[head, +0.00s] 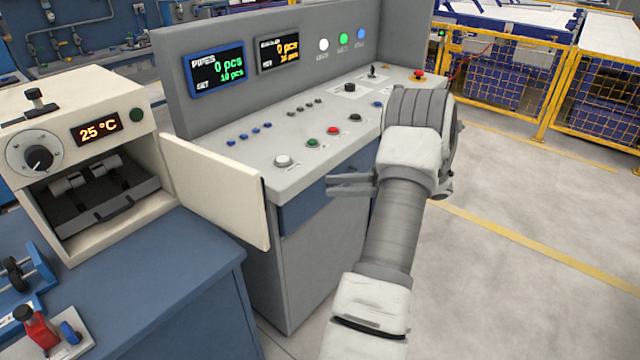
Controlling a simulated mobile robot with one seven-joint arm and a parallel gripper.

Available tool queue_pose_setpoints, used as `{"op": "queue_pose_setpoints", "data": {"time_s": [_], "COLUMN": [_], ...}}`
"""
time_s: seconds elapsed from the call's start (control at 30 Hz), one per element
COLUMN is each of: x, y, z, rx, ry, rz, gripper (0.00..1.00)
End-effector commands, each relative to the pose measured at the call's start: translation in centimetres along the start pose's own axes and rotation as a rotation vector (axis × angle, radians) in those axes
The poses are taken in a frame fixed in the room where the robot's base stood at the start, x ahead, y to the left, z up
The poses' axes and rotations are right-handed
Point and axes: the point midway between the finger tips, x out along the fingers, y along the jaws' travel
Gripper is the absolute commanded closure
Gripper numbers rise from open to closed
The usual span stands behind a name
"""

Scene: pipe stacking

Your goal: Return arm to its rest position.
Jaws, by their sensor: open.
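My arm rises from the bottom of the head view, right of centre, and bends at the top in front of the control console. My gripper (332,185) points left, with its two fingers apart and nothing seen between them. It is in front of the console's blue front panel, below the buttons. I cannot tell how far it is from the panel. Part of the console's right end is hidden behind my arm.
The grey console (300,265) has buttons and two displays. Left of it, an oven (85,100) reading 25 °C stands with its door (215,190) swung open on a blue bench (165,285). Yellow fencing (540,90) stands at the back right. The right floor is clear.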

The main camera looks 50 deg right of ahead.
Motion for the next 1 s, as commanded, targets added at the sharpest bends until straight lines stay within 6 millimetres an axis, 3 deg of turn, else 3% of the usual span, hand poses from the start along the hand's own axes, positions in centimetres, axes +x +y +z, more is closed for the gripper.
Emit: {"op": "queue_pose_setpoints", "data": {"time_s": [0.73, 0.87, 1.0], "x": [0.2, 3.3, 9.2], "y": [0.4, 2.8, 6.9], "z": [-0.4, -2.5, -6.9], "rx": [-0.016, -0.107, -0.268], "ry": [-0.009, -0.057, -0.143], "rz": [0.009, 0.072, 0.215], "gripper": [0.56, 0.56, 0.56]}}
